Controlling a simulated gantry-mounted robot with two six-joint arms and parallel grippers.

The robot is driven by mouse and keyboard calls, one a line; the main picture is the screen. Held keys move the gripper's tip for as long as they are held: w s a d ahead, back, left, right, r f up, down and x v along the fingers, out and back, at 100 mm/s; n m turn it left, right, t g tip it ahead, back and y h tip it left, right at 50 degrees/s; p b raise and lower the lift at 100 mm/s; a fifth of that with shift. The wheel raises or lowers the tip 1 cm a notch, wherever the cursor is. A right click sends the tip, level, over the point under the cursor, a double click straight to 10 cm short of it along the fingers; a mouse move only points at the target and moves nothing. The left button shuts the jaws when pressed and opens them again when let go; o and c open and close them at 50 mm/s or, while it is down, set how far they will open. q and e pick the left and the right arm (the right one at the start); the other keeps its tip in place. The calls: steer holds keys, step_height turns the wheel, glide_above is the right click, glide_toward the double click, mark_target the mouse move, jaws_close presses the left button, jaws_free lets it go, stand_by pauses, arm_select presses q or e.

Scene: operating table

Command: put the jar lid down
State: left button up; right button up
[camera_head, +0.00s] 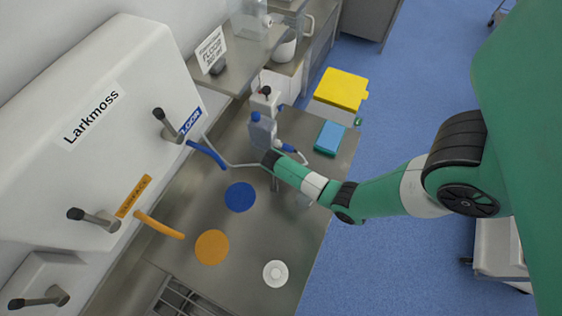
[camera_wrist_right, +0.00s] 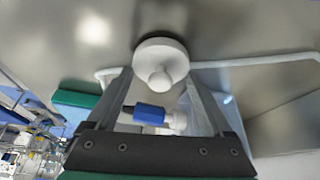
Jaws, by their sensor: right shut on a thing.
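The jar lid (camera_wrist_right: 161,60), a white disc with a round knob facing the camera, sits between the fingertips of my right gripper (camera_wrist_right: 160,74) in the right wrist view. The gripper is shut on it, over the grey steel surface. In the head view, my right arm comes in from the right and its gripper end (camera_head: 275,175) is above the steel table (camera_head: 255,225), right of the blue disc. The lid is not clearly visible there. My left gripper is not in view.
On the table lie a blue disc (camera_head: 240,197), an orange disc (camera_head: 212,247) and a white ringed disc (camera_head: 275,273). A blue-capped bottle (camera_head: 262,131) stands behind my gripper. Bare steel lies between the discs.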

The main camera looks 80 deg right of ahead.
steer(key=shift+f, duration=0.1)
steer(key=shift+f, duration=0.25)
steer(key=o, duration=1.2)
steer(key=p+v, duration=0.4)
steer(key=v, duration=0.8)
steer(key=shift+r+p, duration=0.35)
steer(key=shift+r, duration=0.05)
